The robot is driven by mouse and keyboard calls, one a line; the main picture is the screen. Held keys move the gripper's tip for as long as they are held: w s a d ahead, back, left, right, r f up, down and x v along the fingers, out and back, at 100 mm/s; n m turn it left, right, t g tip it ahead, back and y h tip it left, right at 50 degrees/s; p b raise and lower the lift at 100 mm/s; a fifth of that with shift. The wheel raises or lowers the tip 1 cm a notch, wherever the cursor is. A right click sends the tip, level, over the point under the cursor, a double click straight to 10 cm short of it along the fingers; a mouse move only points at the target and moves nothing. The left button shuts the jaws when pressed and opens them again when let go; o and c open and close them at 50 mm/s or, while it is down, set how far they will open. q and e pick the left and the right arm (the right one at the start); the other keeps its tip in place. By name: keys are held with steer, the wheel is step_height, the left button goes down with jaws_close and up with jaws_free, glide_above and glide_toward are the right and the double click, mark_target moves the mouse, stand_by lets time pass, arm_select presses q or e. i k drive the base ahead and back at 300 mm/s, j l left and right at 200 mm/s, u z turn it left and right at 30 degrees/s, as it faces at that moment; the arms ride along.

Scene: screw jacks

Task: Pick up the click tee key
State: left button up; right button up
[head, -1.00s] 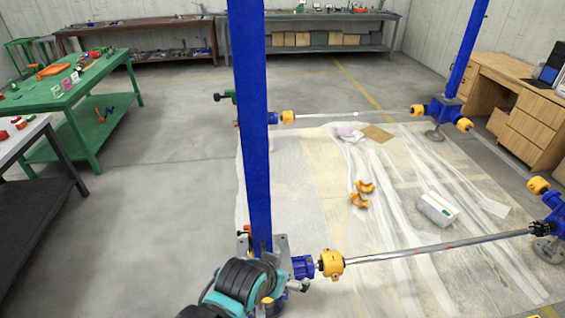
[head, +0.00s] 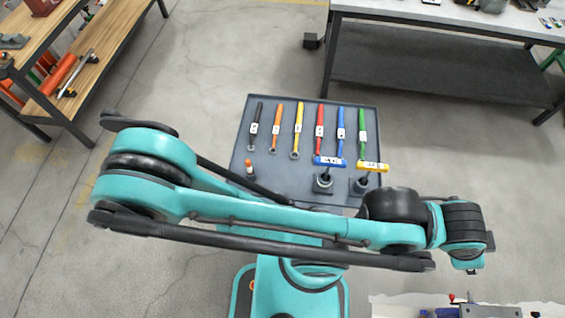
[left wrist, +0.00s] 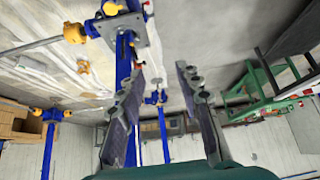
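Two tee-handled keys stand at the near right of a grey tray (head: 215,180): one with a blue handle (head: 330,161) and one with a yellow handle (head: 372,167). Each stands upright in a dark holder, its handle lying crosswise on top. Their labels are too small to read, so I cannot tell which is the click tee key. My left gripper (left wrist: 160,88) is open and empty in the left wrist view, pointing away from the tray towards blue posts. In the head view its arm crosses in front of the tray, and its fingers do not show clearly. My right gripper is not in view.
Several coloured-handle wrenches (head: 320,125) lie side by side at the tray's back. A small orange-topped item (head: 249,167) is at its near left. A wooden bench (head: 85,75) stands left and a dark-shelved table (head: 430,75) at the back right. Bare floor surrounds the tray.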

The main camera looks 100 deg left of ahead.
mark_target(330, 162)
steer(key=u, duration=2.65)
steer(key=i+l+u, duration=0.25)
